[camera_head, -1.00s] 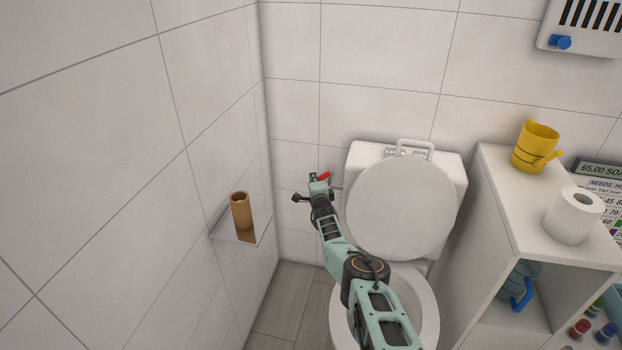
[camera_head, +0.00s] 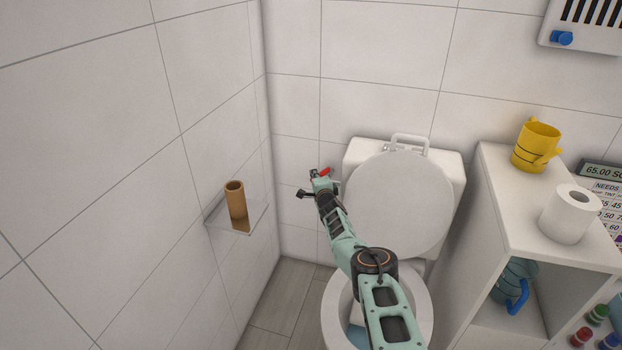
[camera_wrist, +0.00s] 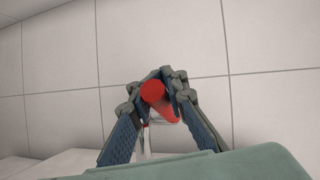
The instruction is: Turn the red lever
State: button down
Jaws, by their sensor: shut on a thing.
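The red lever (camera_head: 324,171) sits beside the toilet tank, close to the back wall, at the tip of my arm. In the wrist view the red lever (camera_wrist: 155,96) is a rounded red bar pointing toward the camera, between my two fingers. My gripper (camera_wrist: 158,84) is shut on it, with a finger against each side. In the head view my gripper (camera_head: 318,178) is small, and its fingers are partly hidden. The lever's mount is mostly hidden behind the fingers; a bit of pale metal shows below it.
The toilet's raised round lid (camera_head: 400,203) is just right of my arm. A small wall shelf (camera_head: 250,222) with a cardboard tube (camera_head: 236,200) is at left. A white cabinet (camera_head: 500,215) at right bears a yellow mug (camera_head: 535,145) and a paper roll (camera_head: 570,214).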

jog(key=shift+w+d+r, duration=0.1)
jog(key=shift+d+r, duration=0.1)
jog(key=shift+d, duration=0.05)
jog(key=c, duration=1.9)
grip_release()
jog(key=shift+r, duration=0.15)
jog(key=shift+c, duration=0.2)
jog(key=shift+o, duration=0.5)
jog(key=shift+a, duration=0.15)
